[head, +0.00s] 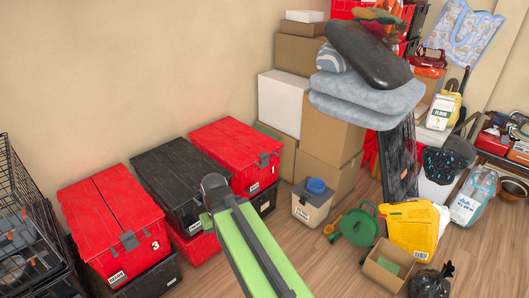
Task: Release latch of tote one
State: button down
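Three stacks of lidded totes stand along the wall. The left red tote (100,215) has a grey latch (129,241) and a white number 3 on its front. The middle black tote (172,172) sits on a red one (191,244); my arm hides part of its front. The right red tote (235,147) has a dark latch (262,160) on its front. My green arm rises from the bottom to a dark joint in front of the middle and right stacks. My gripper cannot be made out.
A black wire cage (32,225) stands at the left edge. Bare wood floor lies in front.

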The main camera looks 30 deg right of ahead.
aim_at(264, 156)
jog(key=z, duration=1.65)
jog(key=i, duration=1.5)
jog(key=z, duration=0.05)
jog(key=k, duration=0.05)
jog(key=u, duration=2.35)
jog(key=i, duration=1)
jog(key=u, duration=0.05)
